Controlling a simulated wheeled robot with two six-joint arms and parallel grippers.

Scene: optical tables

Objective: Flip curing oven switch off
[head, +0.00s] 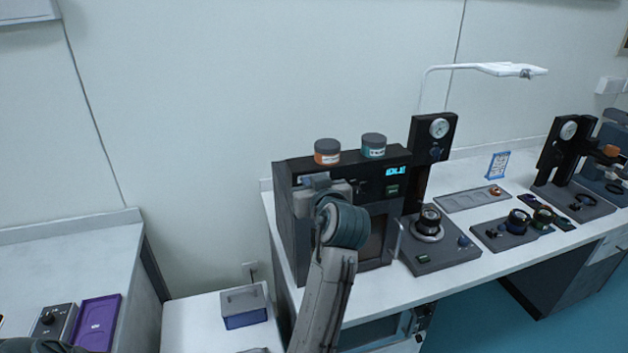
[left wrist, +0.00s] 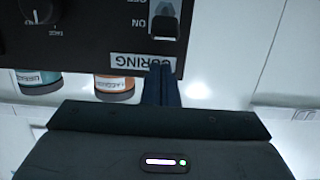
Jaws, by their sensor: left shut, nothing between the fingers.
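The curing oven (head: 289,235) is a dark box on the white bench, with a lit display reading IDLE (head: 396,171). My left gripper (head: 316,183) is at the upper left of its front panel; its arm hides part of the front. The switch lever appears near the ON marking. My left gripper's fingers (left wrist: 161,82) are shut and empty, overlapping the label's edge, close to the switch. Contact cannot be told. My right gripper is not in view.
An orange-labelled jar (head: 327,152) and a teal-labelled jar (head: 373,146) stand on the oven. A dark knob (left wrist: 38,10) is on the same panel. An instrument with a gauge (head: 439,128) stands right of the oven.

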